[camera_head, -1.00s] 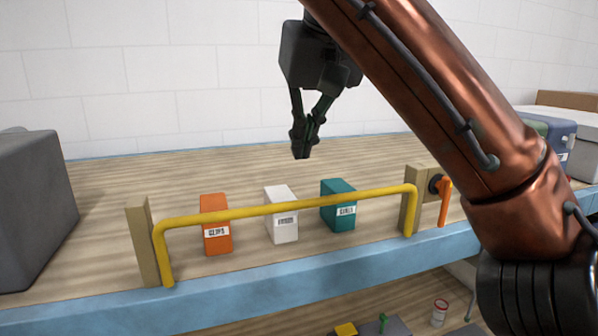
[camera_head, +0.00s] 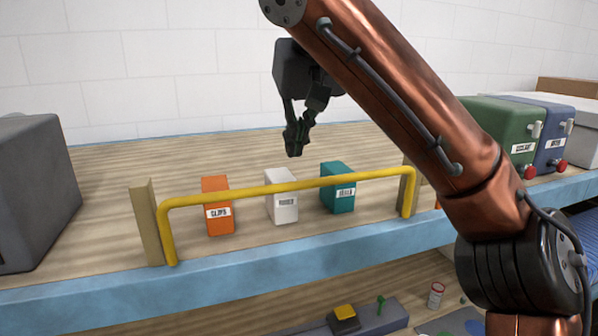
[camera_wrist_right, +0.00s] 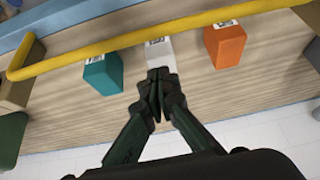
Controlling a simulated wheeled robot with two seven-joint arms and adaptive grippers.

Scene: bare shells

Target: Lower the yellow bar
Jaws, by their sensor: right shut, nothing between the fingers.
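The yellow bar (camera_head: 290,187) stands raised along the front edge of the shelf, between two wooden posts. It spans in front of an orange box (camera_head: 218,205), a white box (camera_head: 282,196) and a teal box (camera_head: 338,188). In the right wrist view the bar (camera_wrist_right: 150,38) runs across the top, beyond the boxes. My right gripper (camera_head: 294,152) is shut and empty, above and behind the boxes, apart from the bar. It also shows in the wrist view (camera_wrist_right: 158,75), over the white box. My left gripper is not in view.
A wooden post (camera_head: 146,222) stands at the bar's left end; my right arm partly hides the right post. A dark grey block (camera_head: 35,195) is at the left. Green (camera_head: 505,135) and blue cases stand at the right. A lower shelf holds small items.

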